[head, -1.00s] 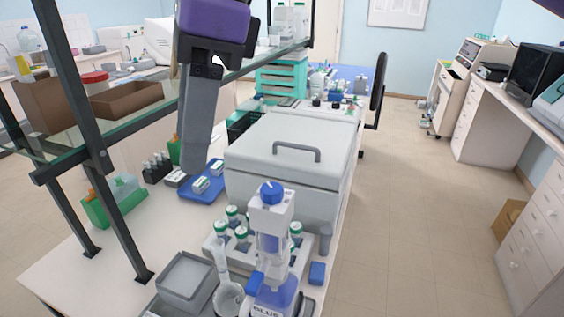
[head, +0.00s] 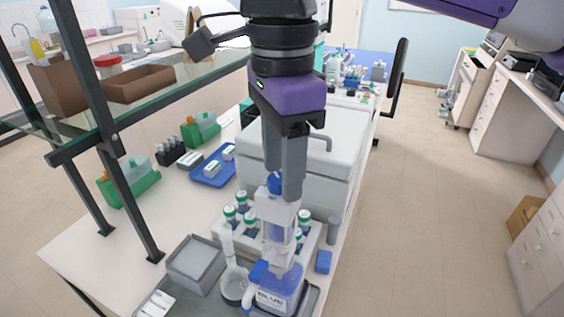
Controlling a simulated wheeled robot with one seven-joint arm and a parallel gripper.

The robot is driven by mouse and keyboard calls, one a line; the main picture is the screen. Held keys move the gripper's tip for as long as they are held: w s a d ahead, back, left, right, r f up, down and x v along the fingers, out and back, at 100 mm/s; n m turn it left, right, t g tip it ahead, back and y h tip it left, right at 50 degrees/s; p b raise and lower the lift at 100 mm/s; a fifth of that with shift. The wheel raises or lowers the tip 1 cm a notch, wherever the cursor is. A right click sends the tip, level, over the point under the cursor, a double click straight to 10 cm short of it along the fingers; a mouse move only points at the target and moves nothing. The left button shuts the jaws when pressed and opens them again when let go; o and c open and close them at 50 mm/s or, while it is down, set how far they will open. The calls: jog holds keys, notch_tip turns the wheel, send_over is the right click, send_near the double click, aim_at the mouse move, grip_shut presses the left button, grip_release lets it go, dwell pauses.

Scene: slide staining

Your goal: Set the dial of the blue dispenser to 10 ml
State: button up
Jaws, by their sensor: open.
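The blue dispenser (head: 277,290) stands upright near the front of the bench, with a white upper body and a bottle labelled BLUE. Its blue dial (head: 274,184) is on top, partly hidden by my fingers. My gripper (head: 282,186) points down over the dispenser, with its two grey fingers at the dial. The jaws are open. I cannot tell whether a finger touches the dial, and its setting is too small to read.
A rack of green-capped bottles (head: 230,213) stands close behind the dispenser. A white lidded box (head: 340,165) is beyond it. A grey tray (head: 196,262) lies to the left. The glass shelf and its dark posts (head: 135,205) stand at left.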

jog(key=shift+f, duration=0.15)
grip_shut()
dwell(0.4)
jog(key=n+p, duration=0.1)
jog(key=n, duration=0.3)
jog(key=shift+a+n, duration=0.1)
jog(key=shift+n, duration=0.2)
jog(key=n+p, duration=0.1)
jog(key=n, duration=0.3)
jog(key=shift+w, duration=0.1)
jog(key=shift+n, duration=0.3)
